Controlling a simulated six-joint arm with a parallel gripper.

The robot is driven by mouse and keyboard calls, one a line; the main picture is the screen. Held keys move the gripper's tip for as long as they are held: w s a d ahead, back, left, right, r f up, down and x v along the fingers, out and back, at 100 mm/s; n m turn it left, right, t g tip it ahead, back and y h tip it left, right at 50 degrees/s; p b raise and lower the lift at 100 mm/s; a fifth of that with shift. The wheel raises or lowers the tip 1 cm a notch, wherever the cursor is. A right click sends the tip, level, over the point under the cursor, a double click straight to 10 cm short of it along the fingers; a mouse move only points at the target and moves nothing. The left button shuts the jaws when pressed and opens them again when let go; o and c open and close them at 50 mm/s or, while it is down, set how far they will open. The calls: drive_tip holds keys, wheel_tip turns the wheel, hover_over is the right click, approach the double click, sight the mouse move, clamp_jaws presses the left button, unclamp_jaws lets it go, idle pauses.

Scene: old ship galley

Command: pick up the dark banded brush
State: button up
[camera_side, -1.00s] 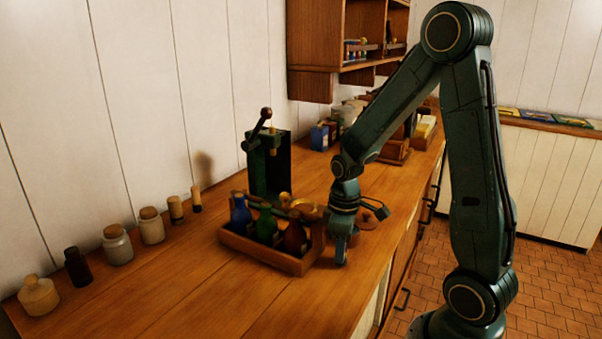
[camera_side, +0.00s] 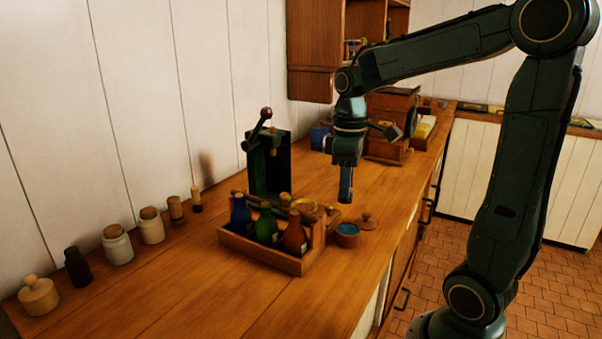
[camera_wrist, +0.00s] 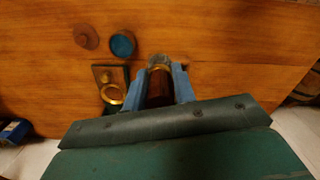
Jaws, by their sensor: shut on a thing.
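The dark banded brush (camera_wrist: 159,86) is between the two blue fingers of my gripper (camera_wrist: 160,75) in the wrist view. Its handle is dark reddish brown, with a brass-coloured band and a greyish bristle end pointing away from the wrist. In the side view my gripper (camera_side: 346,190) is raised above the counter, behind and right of the bottle tray. The brush cannot be made out there, as the fingers hide it.
A wooden tray (camera_side: 262,256) with blue, green and red bottles stands below, left of my gripper. A small blue-topped pot (camera_side: 347,230) and a round wooden lid (camera_side: 368,221) are beside it. Jars line the wall. The front left counter is clear.

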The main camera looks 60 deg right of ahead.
drive_tip(key=shift+r, duration=1.15)
drive_tip(key=shift+f, duration=0.1)
drive_tip(key=w+d+f, duration=0.2)
drive_tip(key=d+f, duration=0.7)
drive_tip(key=shift+d, duration=0.2)
drive_tip(key=shift+w+f, duration=0.1)
drive_tip(key=shift+f, duration=0.1)
drive_tip(key=shift+f, duration=2.85)
drive_tip(key=shift+f, duration=0.6)
idle(0.6)
drive_tip(key=shift+r, duration=0.1)
wheel_tip(320, 180, up, 7)
idle(1.1)
